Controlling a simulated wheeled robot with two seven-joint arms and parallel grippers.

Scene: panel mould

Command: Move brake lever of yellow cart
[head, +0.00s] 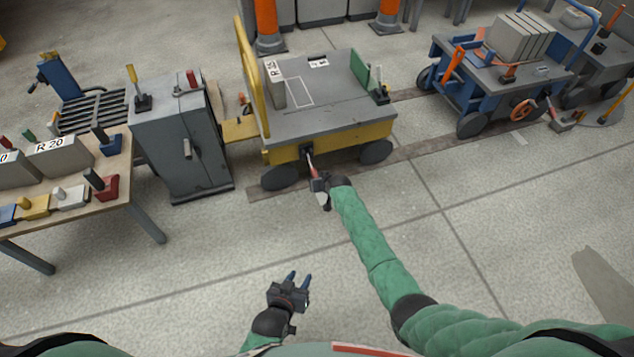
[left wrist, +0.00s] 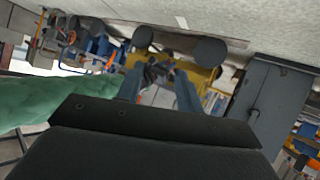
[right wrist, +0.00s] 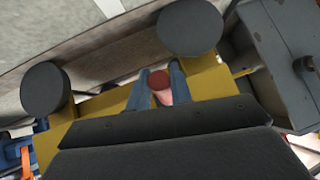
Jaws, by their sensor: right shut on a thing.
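The yellow cart (head: 330,136) stands in the middle of the head view, with a grey deck and a yellow push bar on its left. Its brake lever (head: 313,170) juts from the near side, between the wheels, and has a red grip. My right gripper (head: 318,183) is at the lever's outer end and is shut on it. In the right wrist view the red lever end (right wrist: 159,82) sits between the two fingers. My left gripper (head: 296,280) is open and empty low in the head view, well away from the cart. The fingers hide part of the lever.
A grey cabinet (head: 182,150) with a handle stands left of the cart. A workbench (head: 140,200) with several coloured blocks is at the far left. A blue cart (head: 490,80) with grey panels stands at the upper right. The floor in front is clear.

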